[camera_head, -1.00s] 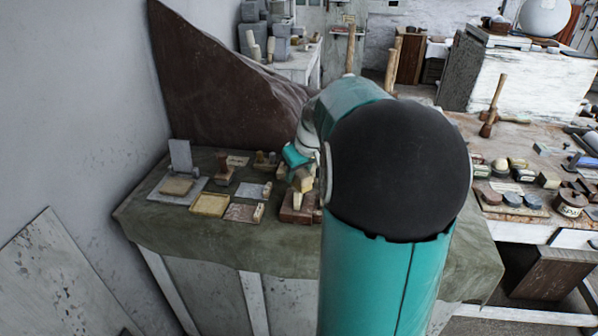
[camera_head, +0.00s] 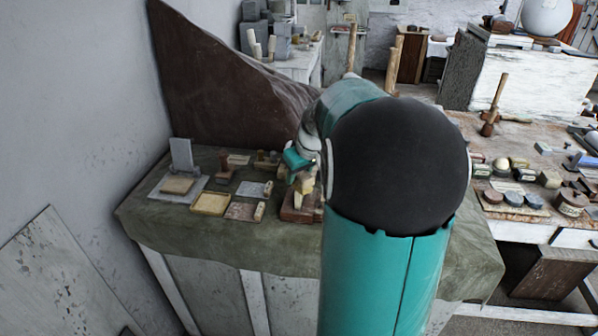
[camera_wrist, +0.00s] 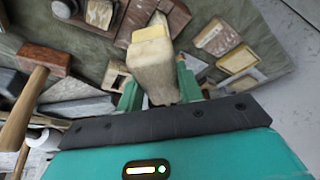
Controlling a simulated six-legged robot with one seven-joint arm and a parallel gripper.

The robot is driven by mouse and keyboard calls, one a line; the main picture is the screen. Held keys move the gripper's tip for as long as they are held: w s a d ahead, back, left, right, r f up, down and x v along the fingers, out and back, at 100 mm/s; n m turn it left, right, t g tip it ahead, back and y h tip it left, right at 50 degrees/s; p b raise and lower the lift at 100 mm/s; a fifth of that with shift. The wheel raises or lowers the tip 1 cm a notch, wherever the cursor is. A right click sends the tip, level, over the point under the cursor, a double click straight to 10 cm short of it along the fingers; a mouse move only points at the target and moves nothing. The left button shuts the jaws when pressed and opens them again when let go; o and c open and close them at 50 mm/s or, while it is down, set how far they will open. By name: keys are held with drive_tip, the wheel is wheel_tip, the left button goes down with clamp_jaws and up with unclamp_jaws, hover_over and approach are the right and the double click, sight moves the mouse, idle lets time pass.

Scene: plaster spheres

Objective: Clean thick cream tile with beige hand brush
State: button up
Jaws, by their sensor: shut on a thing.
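My gripper (camera_head: 299,168) is shut on the beige hand brush (camera_wrist: 152,68), which has a pale yellow end. In the head view the brush (camera_head: 303,193) hangs in front of a brown block. In the wrist view the teal fingers of my gripper (camera_wrist: 160,90) sit on both sides of the brush. A thick cream tile (camera_head: 176,186) appears to lie on a grey slab at the left of the cloth-covered table, apart from the brush. Cream-topped pieces show right of the brush in the wrist view; I cannot tell whether the tile is among them.
A shallow yellowish tray (camera_head: 210,203), a flat brownish tile (camera_head: 241,211) and small blocks crowd the green-grey cloth (camera_head: 200,238). A grey upright plate (camera_head: 181,154) stands at the left. A wooden mallet (camera_wrist: 40,70) shows left in the wrist view. The cloth's front strip is clear.

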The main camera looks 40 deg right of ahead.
drive_tip(key=shift+w+d, duration=0.15)
drive_tip(key=shift+w, duration=1)
drive_tip(key=shift+s+f, duration=0.1)
idle(1.7)
drive_tip(key=shift+s+a, duration=0.15)
drive_tip(key=shift+s, duration=0.95)
drive_tip(key=shift+s+a, duration=0.15)
drive_tip(key=shift+s, duration=0.9)
